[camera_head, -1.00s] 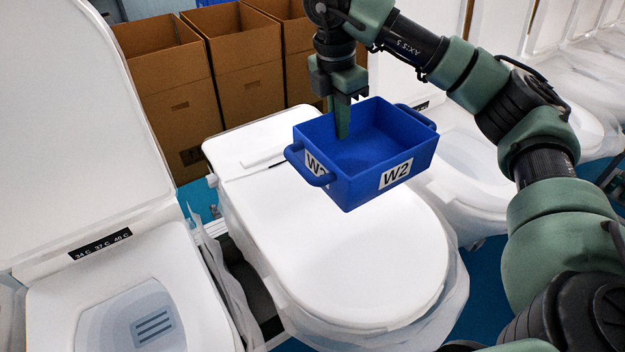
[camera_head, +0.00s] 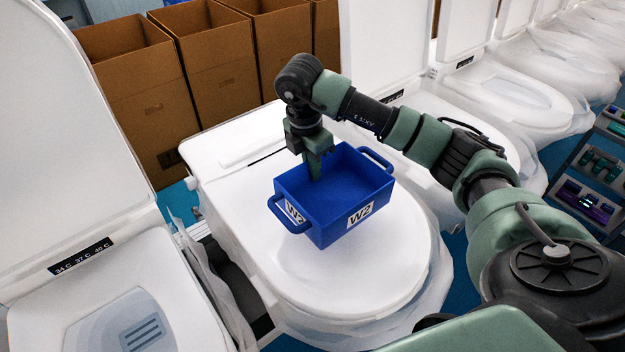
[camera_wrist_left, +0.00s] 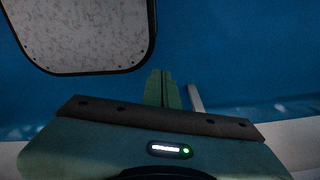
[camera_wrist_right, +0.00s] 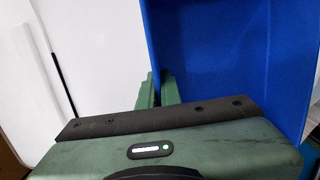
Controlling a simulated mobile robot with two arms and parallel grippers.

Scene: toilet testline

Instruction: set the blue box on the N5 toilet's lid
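The blue box (camera_head: 352,186), with two side handles and W2 labels, is level over the closed white lid (camera_head: 365,275) of the middle toilet. It is low over the lid; I cannot tell whether its base touches. No N5 mark is readable. My right gripper (camera_head: 317,172) points down and is shut on the box's back-left wall. In the right wrist view its fingertips (camera_wrist_right: 158,88) are on either side of the wall of the blue box (camera_wrist_right: 225,60). My left gripper (camera_wrist_left: 162,88) shows only in the left wrist view, its fingers together and empty over blue floor.
An open toilet (camera_head: 140,325) with its lid raised stands at the left. Open cardboard boxes (camera_head: 215,70) stand behind. Thin plastic sheeting hangs around the bowls.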

